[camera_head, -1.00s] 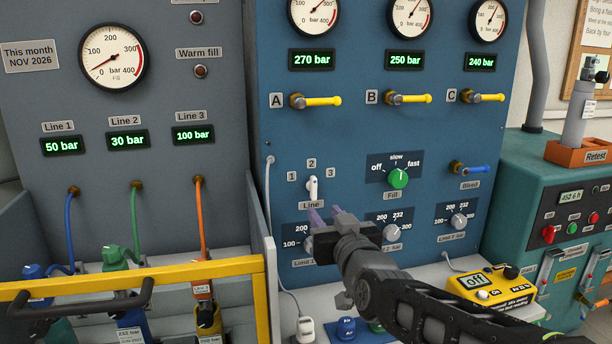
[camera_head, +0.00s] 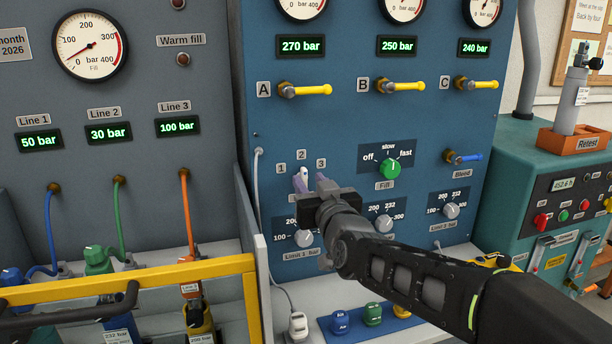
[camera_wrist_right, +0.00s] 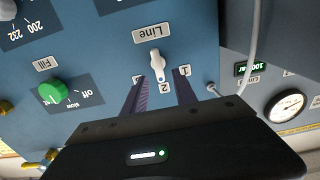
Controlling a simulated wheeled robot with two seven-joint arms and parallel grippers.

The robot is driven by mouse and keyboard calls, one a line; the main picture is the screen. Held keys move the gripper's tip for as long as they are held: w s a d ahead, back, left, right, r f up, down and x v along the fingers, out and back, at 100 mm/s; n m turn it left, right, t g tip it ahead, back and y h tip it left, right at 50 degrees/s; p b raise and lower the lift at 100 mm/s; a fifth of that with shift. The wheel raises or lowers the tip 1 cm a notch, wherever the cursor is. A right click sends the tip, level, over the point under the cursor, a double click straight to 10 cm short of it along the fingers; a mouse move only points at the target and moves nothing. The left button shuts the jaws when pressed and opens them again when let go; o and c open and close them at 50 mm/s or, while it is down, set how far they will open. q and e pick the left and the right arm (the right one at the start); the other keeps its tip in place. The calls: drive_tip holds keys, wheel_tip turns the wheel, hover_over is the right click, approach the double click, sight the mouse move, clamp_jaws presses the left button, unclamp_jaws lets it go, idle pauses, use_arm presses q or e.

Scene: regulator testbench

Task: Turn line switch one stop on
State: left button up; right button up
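The line switch is a small white lever knob (camera_head: 303,174) on the blue panel, among labels 1, 2 and 3. In the right wrist view, which is turned over, the knob (camera_wrist_right: 156,62) points at 2. My right gripper (camera_head: 311,181) is just in front of the switch and partly hides it and its Line label. In the wrist view its two purple fingers (camera_wrist_right: 159,80) are open, one on each side of the knob's pointing end, with gaps on both sides. I cannot tell whether the tips reach the knob's depth. My left gripper is not in view.
The green Fill knob (camera_head: 390,169) is to the right of the switch, with limit knobs (camera_head: 303,239) below. Yellow valve levers (camera_head: 305,90) are above. A white cable (camera_head: 258,190) hangs left of the switch. A yellow rail (camera_head: 170,270) stands at lower left.

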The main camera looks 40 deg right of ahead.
sight(305, 176)
drive_tip(key=shift+x, duration=1.65)
drive_tip(key=shift+c, duration=0.3)
clamp_jaws()
